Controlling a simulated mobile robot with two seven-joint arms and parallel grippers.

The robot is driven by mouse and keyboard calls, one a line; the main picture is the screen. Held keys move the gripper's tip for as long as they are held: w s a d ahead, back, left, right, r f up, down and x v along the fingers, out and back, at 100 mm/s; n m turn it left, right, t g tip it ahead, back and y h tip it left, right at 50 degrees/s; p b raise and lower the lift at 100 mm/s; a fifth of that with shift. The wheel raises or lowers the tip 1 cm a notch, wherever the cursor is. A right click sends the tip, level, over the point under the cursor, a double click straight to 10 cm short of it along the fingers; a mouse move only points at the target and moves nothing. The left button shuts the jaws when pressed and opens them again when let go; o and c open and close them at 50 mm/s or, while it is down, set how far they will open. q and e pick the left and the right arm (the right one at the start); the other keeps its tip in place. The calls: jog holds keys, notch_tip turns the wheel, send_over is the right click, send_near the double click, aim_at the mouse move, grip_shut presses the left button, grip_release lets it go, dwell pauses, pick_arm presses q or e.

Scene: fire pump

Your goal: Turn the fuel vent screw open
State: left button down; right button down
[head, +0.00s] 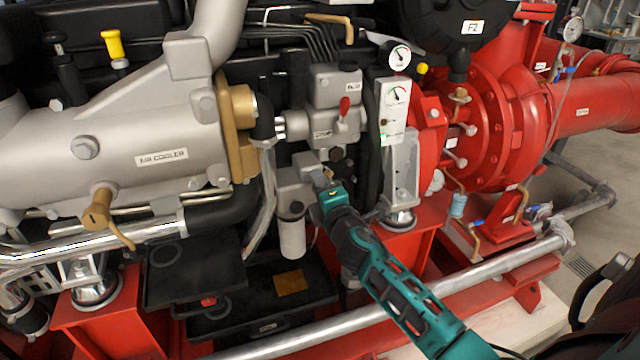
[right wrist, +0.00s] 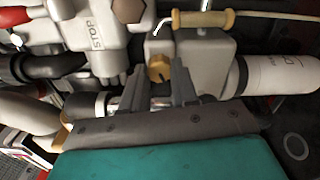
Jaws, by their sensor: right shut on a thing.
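The fuel vent screw appears in the right wrist view as a small brass-coloured knob (right wrist: 158,66) on a grey housing. In the head view only a bit of yellowish metal (head: 329,174) shows there, and my gripper hides most of it. My right gripper (head: 323,182) reaches in from the lower right to the grey fuel filter housing (head: 290,180). In the right wrist view its two dark fingers (right wrist: 159,74) stand on either side of the knob and are shut on it. My left gripper is not in view.
A white filter canister (head: 292,236) hangs just left of my right gripper. A grey block marked STOP (head: 323,134) with a red lever (head: 344,106) sits above it. A gauge panel (head: 394,112) and grey bracket (head: 402,165) stand close to the right.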

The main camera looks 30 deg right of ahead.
jog(key=shift+n, duration=0.6)
jog(key=c, duration=0.9)
grip_release()
jog(key=shift+o, duration=0.2)
jog(key=v, duration=1.3)
jog(key=shift+f, duration=0.15)
